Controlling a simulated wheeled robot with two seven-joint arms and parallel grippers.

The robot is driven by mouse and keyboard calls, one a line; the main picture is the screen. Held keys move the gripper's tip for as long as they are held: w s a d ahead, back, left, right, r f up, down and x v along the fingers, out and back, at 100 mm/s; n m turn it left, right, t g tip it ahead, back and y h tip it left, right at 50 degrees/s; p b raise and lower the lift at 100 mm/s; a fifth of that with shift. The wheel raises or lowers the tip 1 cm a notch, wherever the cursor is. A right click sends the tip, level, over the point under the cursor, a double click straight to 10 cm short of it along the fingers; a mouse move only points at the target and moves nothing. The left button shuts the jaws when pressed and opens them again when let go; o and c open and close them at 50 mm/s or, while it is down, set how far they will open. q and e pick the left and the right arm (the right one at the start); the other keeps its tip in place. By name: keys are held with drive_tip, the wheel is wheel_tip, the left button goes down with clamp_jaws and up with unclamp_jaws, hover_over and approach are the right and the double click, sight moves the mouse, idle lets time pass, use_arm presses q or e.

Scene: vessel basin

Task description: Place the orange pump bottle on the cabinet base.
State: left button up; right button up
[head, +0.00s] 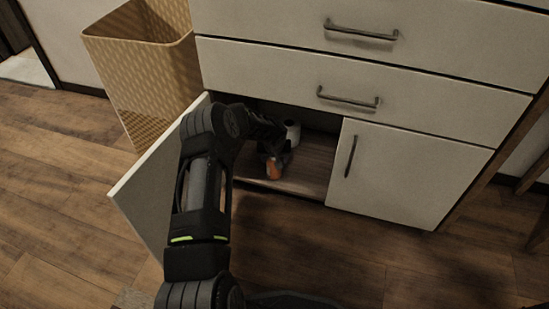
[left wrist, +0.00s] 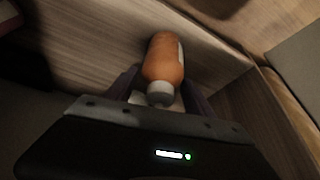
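The orange pump bottle (head: 273,169) is inside the open lower cabinet, just above or on the brown cabinet base (head: 308,172); I cannot tell if it touches. My left arm reaches in past the open door, and the left gripper (head: 268,152) is at the bottle. In the left wrist view the bottle (left wrist: 165,58) shows its orange body, a pale label and a grey-white cap towards me. The fingers of the left gripper (left wrist: 162,84) lie close on both sides of it and look shut on it. The right gripper is not in view.
The open door (head: 150,193) is left of my arm, the closed door (head: 400,172) on the right. A tan woven bin (head: 150,75) stands at the left. The base right of the bottle is clear.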

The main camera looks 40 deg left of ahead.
use_arm(q)
drive_tip(key=shift+o, duration=1)
drive_tip(key=shift+r, duration=0.1)
drive_tip(key=shift+r, duration=0.35)
drive_tip(key=p+v, duration=0.4)
drive_tip(key=v, duration=0.7)
drive_tip(key=shift+p, duration=0.4)
drive_tip(key=shift+s+d+r, duration=0.1)
drive_tip(key=shift+d, duration=0.1)
